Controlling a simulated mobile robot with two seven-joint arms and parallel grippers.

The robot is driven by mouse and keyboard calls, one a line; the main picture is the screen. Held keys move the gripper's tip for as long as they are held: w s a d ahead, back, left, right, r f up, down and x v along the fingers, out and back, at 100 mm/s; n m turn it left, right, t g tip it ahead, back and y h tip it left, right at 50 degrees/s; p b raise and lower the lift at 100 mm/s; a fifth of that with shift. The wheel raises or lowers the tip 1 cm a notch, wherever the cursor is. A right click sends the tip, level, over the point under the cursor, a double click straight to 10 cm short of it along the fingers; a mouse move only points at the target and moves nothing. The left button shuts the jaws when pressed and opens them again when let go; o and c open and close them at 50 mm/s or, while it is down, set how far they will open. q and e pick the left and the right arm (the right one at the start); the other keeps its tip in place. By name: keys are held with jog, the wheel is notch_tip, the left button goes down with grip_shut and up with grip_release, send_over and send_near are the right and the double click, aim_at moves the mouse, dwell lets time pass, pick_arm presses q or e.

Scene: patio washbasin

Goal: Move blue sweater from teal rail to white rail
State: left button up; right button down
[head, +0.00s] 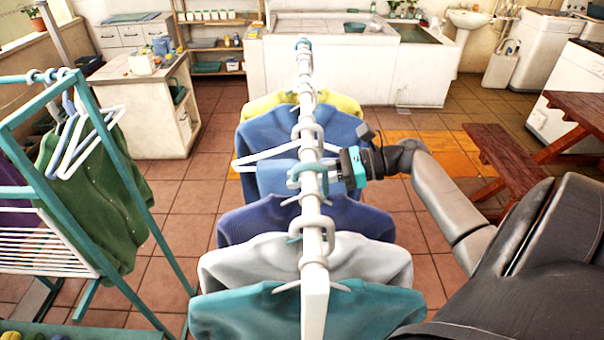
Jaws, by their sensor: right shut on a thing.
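The white rail (314,285) runs away from me through the middle of the view, with several garments hanging from it. A blue sweater (263,133) hangs on its far half. Just in front of it is a white hanger (262,155) with a lighter blue cloth (274,180) under it. My right gripper (350,167) is beside the rail on the right, at that hanger's height, and is shut on what looks like the hanger; the rail partly hides the grip. The teal rail (22,112) stands at the left. My left gripper is out of view.
On the white rail, a yellow garment (262,102) hangs beyond; indigo (250,222), pale grey (240,265) and teal (240,307) garments hang nearer. The teal rail holds a green garment (100,190) and white hangers (75,165). A wooden bench (500,160) stands right. Tiled floor is open between the rails.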

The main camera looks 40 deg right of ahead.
jog(key=shift+r, duration=0.1)
jog(key=c, duration=0.8)
grip_release()
jog(key=shift+o, duration=0.4)
jog(key=shift+s+d+p, duration=0.15)
jog(key=shift+s+d, duration=1.15)
jog(key=shift+d, duration=0.2)
jog(key=shift+s+d+p, duration=0.2)
jog(key=shift+s+d, duration=1.1)
jog(key=shift+d, duration=0.25)
jog(key=shift+s+d+p, duration=0.15)
jog(key=shift+s+d, duration=1.15)
jog(key=shift+d, duration=0.2)
